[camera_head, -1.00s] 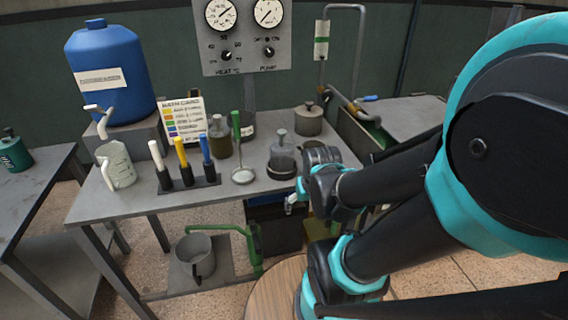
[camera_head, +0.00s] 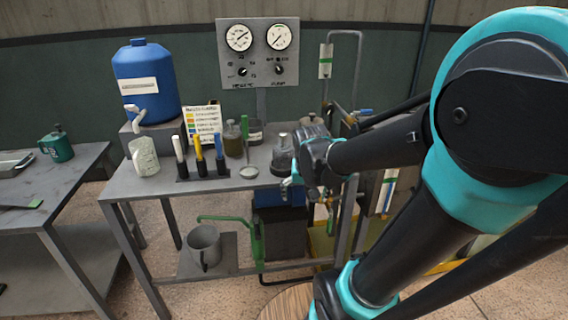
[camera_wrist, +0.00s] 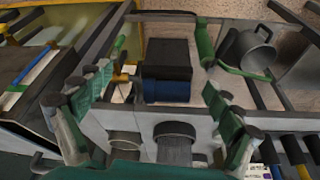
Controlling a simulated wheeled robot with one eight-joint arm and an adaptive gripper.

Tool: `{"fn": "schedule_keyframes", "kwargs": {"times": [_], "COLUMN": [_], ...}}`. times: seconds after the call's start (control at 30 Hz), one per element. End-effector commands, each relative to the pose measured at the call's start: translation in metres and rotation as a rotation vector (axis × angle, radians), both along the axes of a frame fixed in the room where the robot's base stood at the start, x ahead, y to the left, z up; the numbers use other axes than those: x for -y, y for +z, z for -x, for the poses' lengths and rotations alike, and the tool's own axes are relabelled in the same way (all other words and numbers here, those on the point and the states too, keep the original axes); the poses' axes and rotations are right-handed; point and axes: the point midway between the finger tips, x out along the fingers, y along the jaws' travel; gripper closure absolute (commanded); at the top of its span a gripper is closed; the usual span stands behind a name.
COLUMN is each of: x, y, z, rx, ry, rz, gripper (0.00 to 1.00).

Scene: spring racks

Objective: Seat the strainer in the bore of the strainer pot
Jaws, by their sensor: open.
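A green-handled tool with a round pale end (camera_head: 249,172) lies toward the front of the metal table in the head view; it may be the strainer. I cannot tell which is the strainer pot. My gripper (camera_head: 308,190) is by the table's right front, beside the dark vessel and partly hiding that corner. In the wrist view my gripper (camera_wrist: 163,72) is open and empty, its green-padded fingers wide apart.
White, yellow and blue handles stand in a rack (camera_head: 203,177). A grey jug (camera_head: 204,246) sits on the lower shelf. Another table (camera_head: 75,168) stands left.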

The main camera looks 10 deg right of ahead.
Motion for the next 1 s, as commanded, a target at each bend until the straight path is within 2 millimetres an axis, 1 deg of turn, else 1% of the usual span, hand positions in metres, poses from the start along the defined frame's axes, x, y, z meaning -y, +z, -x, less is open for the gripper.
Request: {"fn": "schedule_keyframes", "kwargs": {"times": [0.03,0.17,0.27,0.37,0.47,0.5,0.6,0.7,0.8,0.83,0.93,1.0], "x": [-0.003,-0.009,-0.016,-0.025,-0.038,-0.044,-0.060,-0.071,-0.076,-0.077,-0.075,-0.072], "y": [0.010,0.034,0.056,0.083,0.117,0.133,0.170,0.196,0.209,0.210,0.205,0.194], "z": [-0.011,-0.036,-0.058,-0.082,-0.110,-0.122,-0.147,-0.162,-0.170,-0.171,-0.174,-0.177], "rx": [-0.003,-0.008,-0.010,-0.010,-0.003,0.003,0.020,0.038,0.049,0.051,0.054,0.054], "ry": [-0.021,-0.087,-0.147,-0.218,-0.308,-0.348,-0.447,-0.522,-0.565,-0.571,-0.580,-0.580], "rz": [0.001,0.003,0.007,0.011,0.018,0.021,0.029,0.033,0.035,0.035,0.035,0.035], "gripper": [0.08,0.08,0.08,0.08,0.08,0.08,0.08,0.08,0.08,0.08,0.08,0.08]}}
